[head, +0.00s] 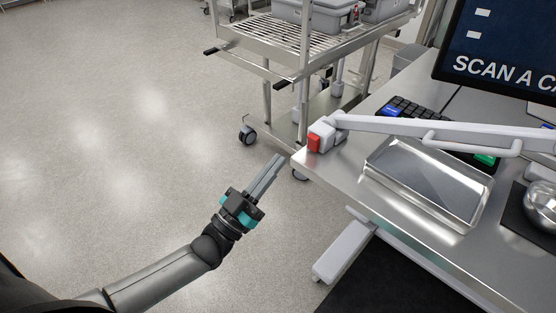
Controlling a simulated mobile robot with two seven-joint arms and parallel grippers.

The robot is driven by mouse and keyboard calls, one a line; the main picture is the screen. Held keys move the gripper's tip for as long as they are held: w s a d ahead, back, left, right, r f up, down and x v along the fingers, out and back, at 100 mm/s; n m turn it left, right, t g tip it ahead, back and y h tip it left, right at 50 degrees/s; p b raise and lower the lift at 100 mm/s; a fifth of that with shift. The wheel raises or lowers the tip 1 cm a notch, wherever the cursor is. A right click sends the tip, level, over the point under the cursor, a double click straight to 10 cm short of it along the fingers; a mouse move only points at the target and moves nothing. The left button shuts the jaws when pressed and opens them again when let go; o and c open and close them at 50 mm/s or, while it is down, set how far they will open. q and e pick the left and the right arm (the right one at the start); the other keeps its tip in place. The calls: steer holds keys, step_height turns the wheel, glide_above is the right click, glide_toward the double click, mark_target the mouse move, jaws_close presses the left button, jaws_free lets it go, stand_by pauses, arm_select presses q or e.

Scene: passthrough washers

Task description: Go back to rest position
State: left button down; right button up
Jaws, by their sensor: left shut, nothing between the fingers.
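My left gripper (277,163) is in the lower middle of the head view, at the end of my arm that comes in from the lower left. Its two grey fingers are together, pointing up and to the right, with nothing between them. It is over open floor, just left of the steel table's (312,165) corner, apart from it in the picture. My right gripper is not in view.
The table holds a metal tray (375,170), a keyboard (412,113), a monitor (500,45) and a pale bar with a red end (314,143). A wire cart (290,40) with grey bins (320,15) stands behind. Floor at left is clear.

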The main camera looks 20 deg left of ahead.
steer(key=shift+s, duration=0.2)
arm_select(q)
steer(key=s+a+f+g+y, duration=0.1)
steer(key=s+f+g+y, duration=0.15)
steer(key=f, duration=0.75)
steer(key=s+a+f+n+g+y, duration=0.15)
steer(key=f+g, duration=0.25)
steer(key=f, duration=0.6)
steer(key=s+f+g+y, duration=0.2)
steer(key=s+f+g, duration=0.1)
steer(key=f, duration=0.7)
steer(key=s+d+f+g+y, duration=0.1)
steer(key=s+f+g, duration=0.4)
steer(key=s+f, duration=0.4)
steer(key=s+d+f+g+y, duration=0.1)
steer(key=s+f+g, duration=0.5)
steer(key=s, duration=1.5)
step_height(320, 180, down, 3)
steer(key=shift+s, duration=0.15)
